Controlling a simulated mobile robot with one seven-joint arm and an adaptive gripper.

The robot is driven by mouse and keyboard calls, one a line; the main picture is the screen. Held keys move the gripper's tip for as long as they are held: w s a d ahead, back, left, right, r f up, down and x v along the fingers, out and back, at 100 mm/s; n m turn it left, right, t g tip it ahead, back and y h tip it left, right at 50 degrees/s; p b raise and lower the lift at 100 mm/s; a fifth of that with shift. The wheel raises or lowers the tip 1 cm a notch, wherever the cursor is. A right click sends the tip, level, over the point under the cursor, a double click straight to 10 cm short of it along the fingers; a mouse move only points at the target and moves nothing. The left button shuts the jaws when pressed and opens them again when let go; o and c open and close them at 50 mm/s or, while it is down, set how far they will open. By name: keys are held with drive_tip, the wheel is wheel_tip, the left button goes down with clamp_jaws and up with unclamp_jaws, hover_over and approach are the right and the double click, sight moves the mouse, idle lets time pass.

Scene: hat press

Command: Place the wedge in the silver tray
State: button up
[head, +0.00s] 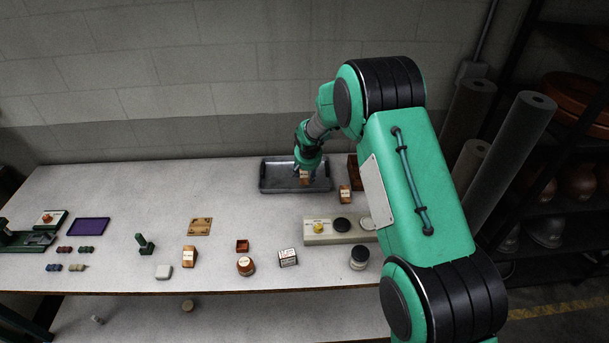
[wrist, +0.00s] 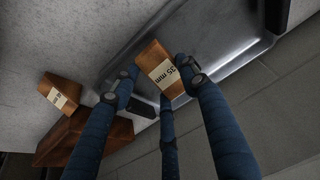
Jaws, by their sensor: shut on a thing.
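My gripper (head: 305,170) is over the silver tray (head: 266,186) at the back of the table. Its blue fingers (wrist: 160,82) are shut on a copper-brown wedge (wrist: 150,55) with a pale label reading "35 mm". The wedge also shows small below the fingers in the head view (head: 304,177). In the wrist view the wedge lies over the metal floor of the tray (wrist: 222,50). I cannot tell whether it touches the floor or hangs just above it.
A similar labelled brown block (head: 345,194) stands right of the tray, also in the wrist view (wrist: 60,92). A brown box (head: 353,172) is behind it, partly hidden by my arm. A beige panel with knobs (head: 318,232) stands nearer the front. Table left of the tray is clear.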

sight(305, 173)
drive_tip(key=shift+w+a+f, duration=0.1)
drive_tip(key=shift+w+a, duration=0.05)
drive_tip(key=shift+w, duration=0.8)
drive_tip(key=shift+w+a+f, duration=0.1)
drive_tip(key=shift+w+a, duration=0.05)
drive_tip(key=shift+w, duration=0.75)
drive_tip(key=shift+f+b, duration=0.35)
drive_tip(key=shift+f, duration=1.35)
drive_tip(key=shift+f, duration=0.2)
drive_tip(key=o, duration=1.3)
drive_tip(key=shift+c, duration=0.2)
drive_tip(key=shift+r, duration=0.15)
